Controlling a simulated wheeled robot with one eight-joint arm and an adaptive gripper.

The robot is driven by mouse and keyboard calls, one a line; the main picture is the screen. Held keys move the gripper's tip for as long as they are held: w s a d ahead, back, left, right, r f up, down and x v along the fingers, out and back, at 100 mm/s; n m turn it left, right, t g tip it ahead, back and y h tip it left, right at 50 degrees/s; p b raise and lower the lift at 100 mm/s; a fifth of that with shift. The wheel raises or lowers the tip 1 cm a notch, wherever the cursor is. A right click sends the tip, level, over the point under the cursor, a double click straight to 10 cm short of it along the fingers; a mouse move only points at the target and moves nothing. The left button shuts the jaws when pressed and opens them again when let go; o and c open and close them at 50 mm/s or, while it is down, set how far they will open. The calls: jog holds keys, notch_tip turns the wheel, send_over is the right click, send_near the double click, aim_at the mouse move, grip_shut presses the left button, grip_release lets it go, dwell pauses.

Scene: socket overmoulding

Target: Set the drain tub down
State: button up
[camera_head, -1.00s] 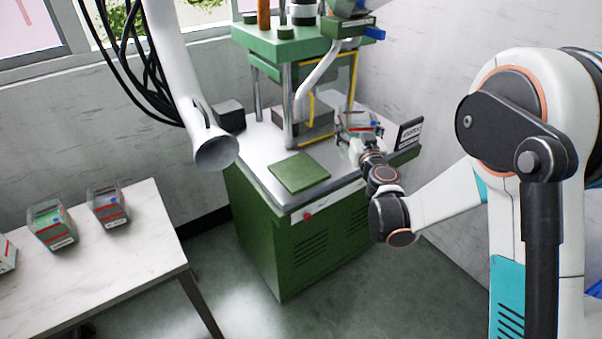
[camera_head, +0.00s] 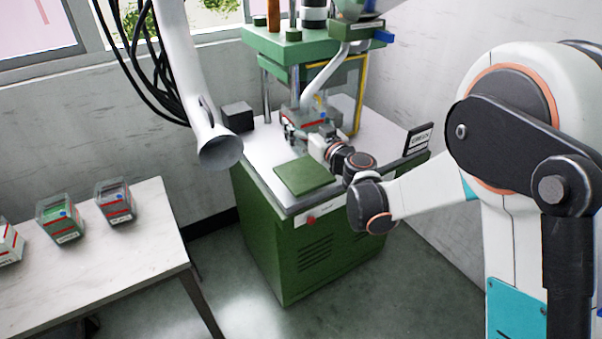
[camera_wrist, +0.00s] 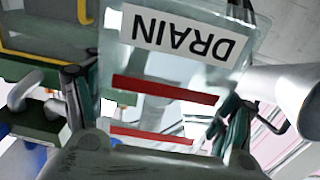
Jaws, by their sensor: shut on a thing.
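The drain tub (camera_wrist: 185,62) is a clear box with a white "DRAIN" label, upside down in the wrist view, and red stripes. My gripper (camera_wrist: 155,112) is shut on it, with a finger on either side. In the head view the tub (camera_head: 308,121) is at the machine's work table, in front of the press and behind the green pad. My gripper (camera_head: 303,139) reaches it from the front right. The tub's underside is hidden, so I cannot tell whether it touches the table.
The green press (camera_head: 300,48) stands over the metal work table (camera_head: 258,155). A green pad (camera_head: 304,175) lies near its front edge. A black sign (camera_head: 418,140) stands at right, a dark box (camera_head: 237,117) at back left. Other tubs (camera_head: 115,203) stand on the white table (camera_head: 120,255).

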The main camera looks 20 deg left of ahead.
jog(key=shift+s+r, duration=0.2)
jog(key=shift+r, duration=0.2)
jog(key=b, duration=0.4)
send_over(304, 172)
notch_tip(304, 172, down, 10)
jog(key=shift+s+r, duration=0.1)
jog(key=shift+r, duration=0.05)
jog(key=o, duration=1.1)
jog(key=shift+s+d, duration=0.1)
jog(key=shift+d, duration=0.05)
jog(key=p+v, duration=0.3)
jog(key=v, duration=0.8)
jog(key=shift+s+d, duration=0.1)
jog(key=shift+d, duration=0.3)
